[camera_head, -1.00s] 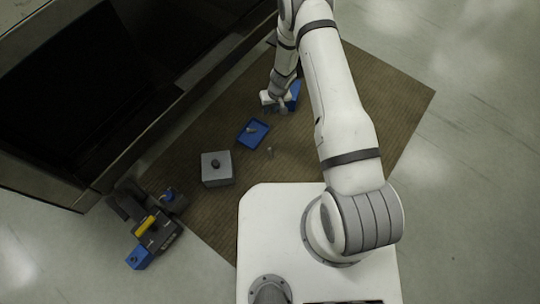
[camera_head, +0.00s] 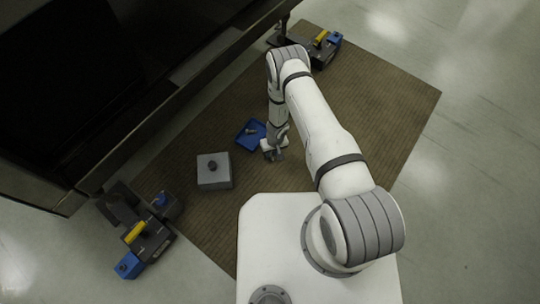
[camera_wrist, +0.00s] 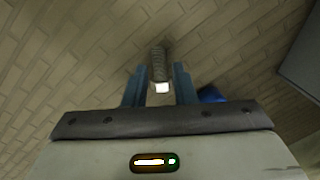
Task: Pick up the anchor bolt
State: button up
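The anchor bolt (camera_wrist: 159,66) is a short grey ribbed cylinder with a bright pale end, seen in the wrist view between and just beyond the two blue fingertips of my gripper (camera_wrist: 158,76). There are visible gaps between the bolt and both fingers, so the gripper is open. In the head view my gripper (camera_head: 272,156) is low over the brown mat, just right of the blue tray. The bolt is not clearly visible there; the gripper seems to cover it.
The blue tray (camera_head: 242,139) holds a small grey item. A grey block (camera_head: 221,181) with a dark knob stands to its left. Dark clamp-like units with yellow handles stand at lower left (camera_head: 148,238) and top right (camera_head: 322,52). The mat (camera_head: 385,95) is clear on the right.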

aim_at(272, 155)
jog(key=shift+a+f, duration=0.1)
jog(key=shift+f, duration=0.7)
grip_shut()
jog(key=shift+r, duration=0.1)
notch_tip(272, 155, up, 10)
jog(key=p, duration=0.4)
jog(key=shift+p, duration=0.35)
jog(key=shift+w, duration=0.1)
